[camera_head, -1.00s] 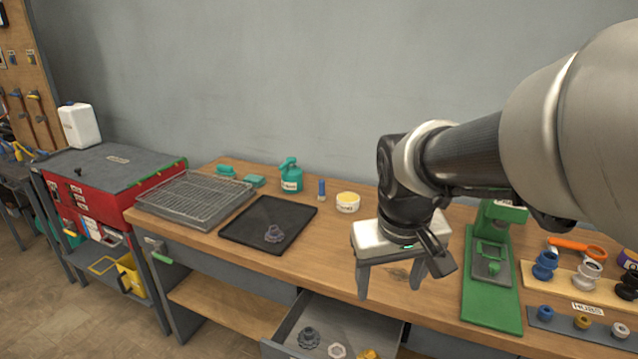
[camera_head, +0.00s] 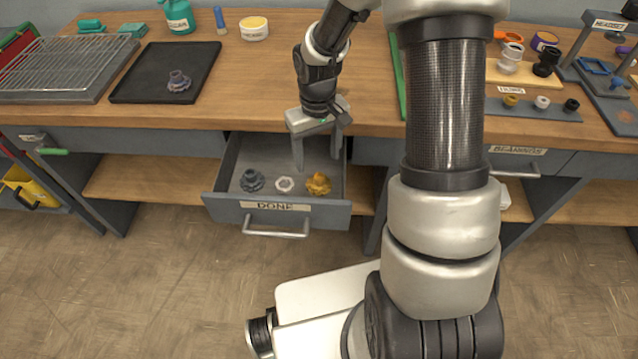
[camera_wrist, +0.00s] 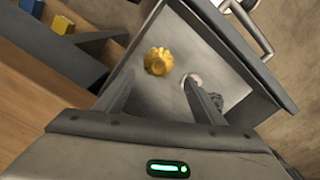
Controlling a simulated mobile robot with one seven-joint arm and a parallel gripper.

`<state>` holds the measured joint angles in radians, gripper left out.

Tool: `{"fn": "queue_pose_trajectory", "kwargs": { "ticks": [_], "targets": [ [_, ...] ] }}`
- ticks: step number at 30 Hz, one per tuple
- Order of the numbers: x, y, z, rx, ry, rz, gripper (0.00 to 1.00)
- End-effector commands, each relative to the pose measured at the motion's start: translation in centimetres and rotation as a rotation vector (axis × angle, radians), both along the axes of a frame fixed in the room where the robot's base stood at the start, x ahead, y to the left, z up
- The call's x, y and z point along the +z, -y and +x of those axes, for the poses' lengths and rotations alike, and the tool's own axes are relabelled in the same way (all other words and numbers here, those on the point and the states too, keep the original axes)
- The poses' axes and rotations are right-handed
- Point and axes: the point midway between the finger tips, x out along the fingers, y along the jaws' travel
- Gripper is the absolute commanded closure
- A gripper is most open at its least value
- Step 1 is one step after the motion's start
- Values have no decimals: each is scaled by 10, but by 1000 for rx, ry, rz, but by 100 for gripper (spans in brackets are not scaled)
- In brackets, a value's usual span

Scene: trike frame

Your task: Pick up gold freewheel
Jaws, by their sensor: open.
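The gold freewheel (camera_head: 318,183) lies on the floor of the open drawer (camera_head: 231,208) labelled DONE, at its right side. It also shows in the wrist view (camera_wrist: 159,61), beyond and between my fingers. My gripper (camera_head: 318,160) is open and empty, with its fingers pointing down over the back of the drawer; it also shows in the wrist view (camera_wrist: 155,95). A white ring-shaped part (camera_head: 285,184) lies left of the freewheel, and a dark grey toothed part (camera_head: 252,180) lies farther left. My fingers appear apart from the freewheel.
The bench top (camera_head: 255,95) overhangs the drawer's back. A black tray (camera_head: 140,85) with a dark toothed part (camera_head: 179,81) and a wire-rack basin (camera_head: 62,65) stand at left. A white tub (camera_head: 254,29) stands behind. Hubs and a headset stand are at right.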

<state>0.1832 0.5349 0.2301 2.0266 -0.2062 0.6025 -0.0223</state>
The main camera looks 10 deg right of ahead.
Motion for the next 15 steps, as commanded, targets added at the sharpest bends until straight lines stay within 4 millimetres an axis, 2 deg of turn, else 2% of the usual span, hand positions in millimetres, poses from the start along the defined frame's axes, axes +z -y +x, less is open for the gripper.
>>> {"fn": "queue_pose_trajectory", "kwargs": {
  "ticks": [1, 3, 11, 15],
  "targets": [
    [-12, 0, -1, 2, -2, 1, 37],
    [-22, 0, -1, 3, -3, -1, 37],
    [-37, 0, -1, 0, 0, 0, 37],
    [-53, 2, -3, 1, -2, 0, 37]
  ]
}}
